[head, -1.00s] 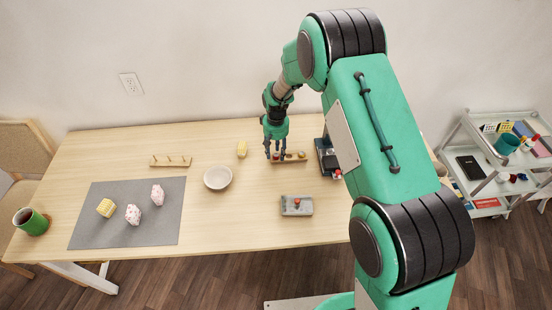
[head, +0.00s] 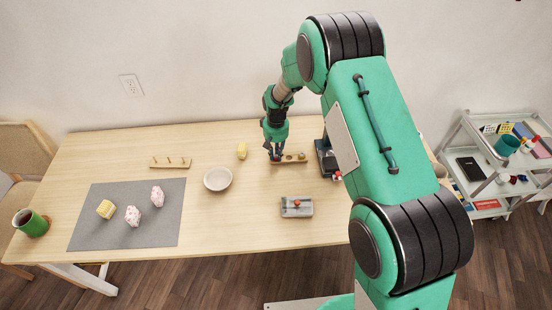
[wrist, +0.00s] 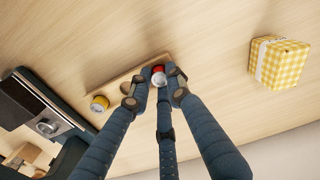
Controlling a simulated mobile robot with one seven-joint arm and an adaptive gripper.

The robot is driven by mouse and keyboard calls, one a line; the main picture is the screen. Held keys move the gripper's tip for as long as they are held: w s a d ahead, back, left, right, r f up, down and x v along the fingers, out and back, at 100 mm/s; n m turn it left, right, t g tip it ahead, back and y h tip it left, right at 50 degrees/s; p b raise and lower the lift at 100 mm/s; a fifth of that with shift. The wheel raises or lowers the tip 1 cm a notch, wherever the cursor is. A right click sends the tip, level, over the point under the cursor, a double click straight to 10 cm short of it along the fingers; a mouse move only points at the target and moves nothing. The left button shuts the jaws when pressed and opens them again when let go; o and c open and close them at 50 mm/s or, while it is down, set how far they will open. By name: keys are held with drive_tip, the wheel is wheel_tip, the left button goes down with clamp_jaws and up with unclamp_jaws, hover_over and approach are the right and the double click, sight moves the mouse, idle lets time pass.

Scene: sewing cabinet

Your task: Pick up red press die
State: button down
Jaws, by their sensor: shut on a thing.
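The red press die (wrist: 158,78) shows in the wrist view as a red piece with a pale rim. It is between the fingertips of my gripper (wrist: 156,90), which are shut on it. In the head view my gripper (head: 275,156) is low at the left end of a wooden rack (head: 291,161); the die is hidden there by the fingers. I cannot tell whether the red die still sits in the rack.
A dark press (head: 326,157) stands just right of the rack. A grey block with a red knob (head: 297,206) lies in front. A grey mat (head: 90,225) holds patterned blocks.

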sight(276, 157)
drive_tip(key=shift+r, duration=0.1)
drive_tip(key=shift+r, duration=0.45)
drive_tip(key=r, duration=0.1)
drive_tip(key=r+p, duration=0.1)
drive_tip(key=shift+s+r, duration=0.2)
drive_tip(key=shift+r, duration=0.15)
drive_tip(key=s+d+p, duration=0.1)
drive_tip(key=s, duration=0.4)
drive_tip(key=s+d, duration=0.1)
drive_tip(key=s, duration=0.4)
drive_tip(key=s+r+p, duration=0.1)
drive_tip(key=s, duration=0.4)
drive_tip(key=shift+s+d+r+p, duration=0.1)
drive_tip(key=shift+s+d+p, duration=0.1)
drive_tip(key=shift+d+p, duration=0.2)
